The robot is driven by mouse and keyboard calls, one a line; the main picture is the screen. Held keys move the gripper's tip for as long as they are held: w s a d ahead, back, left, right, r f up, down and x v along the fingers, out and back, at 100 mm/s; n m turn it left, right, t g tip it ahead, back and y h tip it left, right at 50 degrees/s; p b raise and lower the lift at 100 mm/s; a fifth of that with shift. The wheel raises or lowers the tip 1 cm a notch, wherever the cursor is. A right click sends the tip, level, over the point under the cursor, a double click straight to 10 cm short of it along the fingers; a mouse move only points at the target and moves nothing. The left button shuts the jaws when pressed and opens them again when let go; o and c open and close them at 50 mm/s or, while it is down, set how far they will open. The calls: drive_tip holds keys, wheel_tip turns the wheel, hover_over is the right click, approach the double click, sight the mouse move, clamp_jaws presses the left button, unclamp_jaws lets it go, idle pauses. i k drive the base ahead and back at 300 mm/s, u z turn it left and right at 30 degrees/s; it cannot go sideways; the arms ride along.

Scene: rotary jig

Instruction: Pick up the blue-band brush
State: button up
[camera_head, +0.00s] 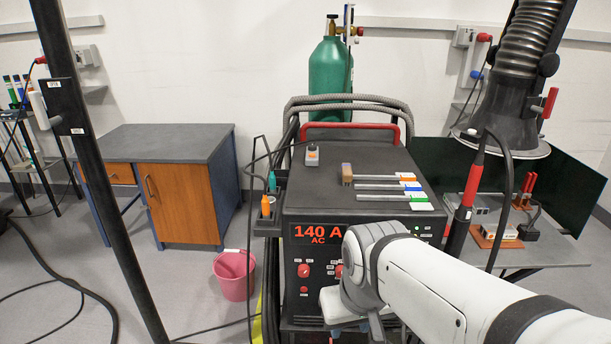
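Several thin grey strips lie side by side on the black top of the welding machine (300,185), with coloured bands near their pale right ends. One strip has a blue band (413,185); it lies between an orange-banded strip (385,177) and a green-banded strip (380,197). It looks like the blue-band brush, but bristles are too small to make out. My white arm comes in from the lower right, in front of the machine. My gripper (350,328) hangs at the bottom edge, below and in front of the strips and apart from them. Its fingers are mostly hidden or cut off.
A small brown block (347,174) stands at the strips' left ends, and a grey device (312,154) sits farther back. A black hose (507,180) and extraction duct (515,90) hang to the right. A pink bucket (233,276) stands on the floor at left.

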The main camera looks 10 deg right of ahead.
sight(346, 171)
drive_tip(key=z, duration=0.2)
drive_tip(key=i, duration=0.85)
drive_tip(key=u, duration=0.1)
